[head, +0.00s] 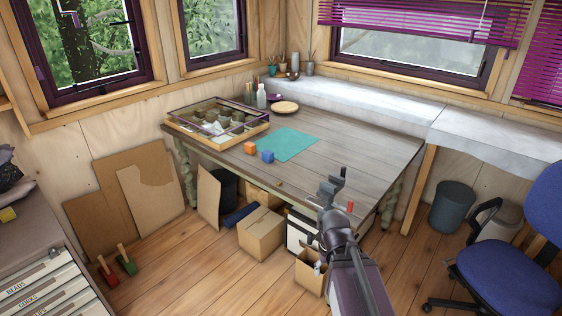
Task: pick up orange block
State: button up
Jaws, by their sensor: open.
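The orange block (250,148) sits on the wooden table (350,163), near its front left edge, just left of the teal mat. A blue block (267,156) lies close to its right, a little nearer the front. My gripper (334,180) is open and empty over the front right part of the table. It is to the right of the orange block and well apart from it.
A teal mat (290,145) lies mid-table. A glass-topped display case (217,122) fills the table's left end. A bottle (261,97) and a round wooden plate (285,107) stand behind. Cardboard boxes (261,233) and a blue chair (510,275) take up floor space. The table's right side is clear.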

aim_at(249, 148)
jog(key=u, duration=0.25)
jog(key=i, duration=2.2)
jog(key=u, duration=0.2)
